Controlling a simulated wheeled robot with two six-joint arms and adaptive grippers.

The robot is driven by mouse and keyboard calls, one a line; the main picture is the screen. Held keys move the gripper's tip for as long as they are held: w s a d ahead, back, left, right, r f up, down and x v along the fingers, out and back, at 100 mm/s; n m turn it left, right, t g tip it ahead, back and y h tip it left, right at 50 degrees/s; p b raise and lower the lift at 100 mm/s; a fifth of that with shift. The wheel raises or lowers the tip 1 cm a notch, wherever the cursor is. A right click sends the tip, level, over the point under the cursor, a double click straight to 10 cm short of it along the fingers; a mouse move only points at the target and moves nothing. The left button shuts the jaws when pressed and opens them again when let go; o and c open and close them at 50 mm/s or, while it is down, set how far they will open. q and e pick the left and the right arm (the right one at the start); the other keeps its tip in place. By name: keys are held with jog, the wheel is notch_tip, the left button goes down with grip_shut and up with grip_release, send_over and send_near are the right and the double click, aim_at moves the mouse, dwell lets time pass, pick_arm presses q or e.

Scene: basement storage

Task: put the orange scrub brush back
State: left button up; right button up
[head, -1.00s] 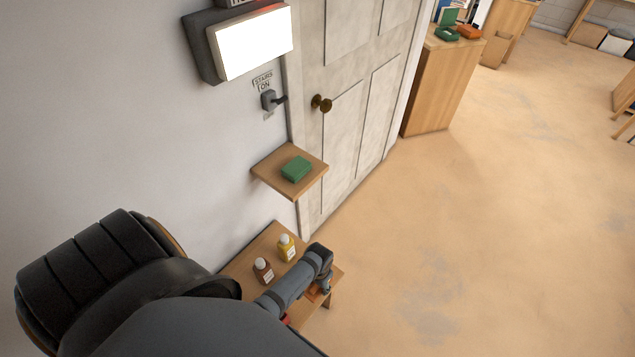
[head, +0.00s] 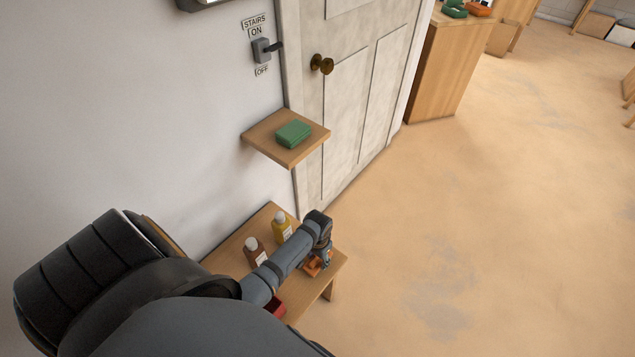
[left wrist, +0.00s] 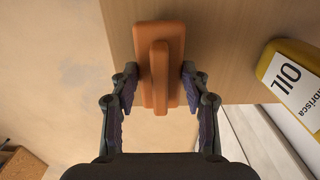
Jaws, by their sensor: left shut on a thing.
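The orange scrub brush (head: 312,268) is at the right end of a low wooden table (head: 228,257). In the left wrist view the orange brush (left wrist: 174,38) has a raised handle bar and lies across the table's edge line. My left gripper (head: 322,262) points down at it; in the left wrist view the fingers (left wrist: 159,80) are shut on it from both sides. I cannot tell whether the brush touches the table top. My right gripper is not in view.
Brown (head: 255,252) and yellow (head: 282,227) bottles and a red thing (head: 275,308) are on the table. A green block (head: 293,133) lies on a wall shelf (head: 262,138) above. A door (head: 345,110) and switch (head: 263,50) are behind. The floor at right is clear.

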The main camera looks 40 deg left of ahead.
pick_arm(q)
jog(key=shift+r, duration=0.1)
jog(key=o, duration=0.7)
jog(key=shift+c, duration=0.2)
jog(key=o, duration=0.4)
jog(key=shift+o, duration=0.2)
notch_tip(320, 180, up, 12)
jog(key=p, duration=0.3)
